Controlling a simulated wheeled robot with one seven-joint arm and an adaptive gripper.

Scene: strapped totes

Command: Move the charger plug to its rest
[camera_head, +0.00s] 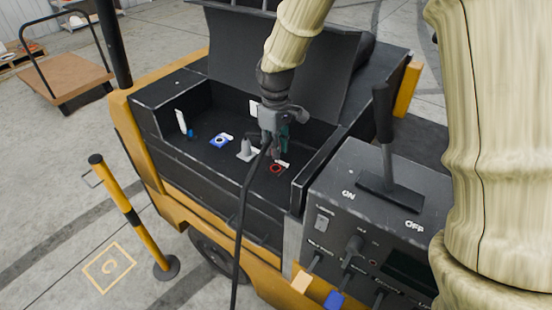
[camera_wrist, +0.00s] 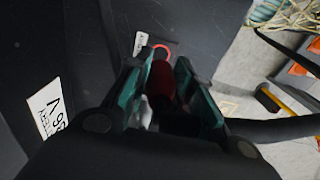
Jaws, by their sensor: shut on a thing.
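My gripper (camera_head: 279,136) is inside the open bay of the yellow and black machine, with its teal-lined fingers pointing down. It is shut on the charger plug, whose red cylindrical part (camera_wrist: 160,80) shows between the fingers in the wrist view. A black cable (camera_head: 246,205) runs from the gripper down over the bay's front wall. The plug's end is close to a red ring (camera_head: 276,169) on the bay floor; I cannot tell whether they touch. A grey upright piece (camera_head: 245,151) stands just left of the gripper. I cannot tell which part is the plug's rest.
A white upright plate (camera_head: 181,122) stands at the bay's left end. The raised lid (camera_head: 225,60) is behind my arm. A control box with a lever (camera_head: 382,125) stands right.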

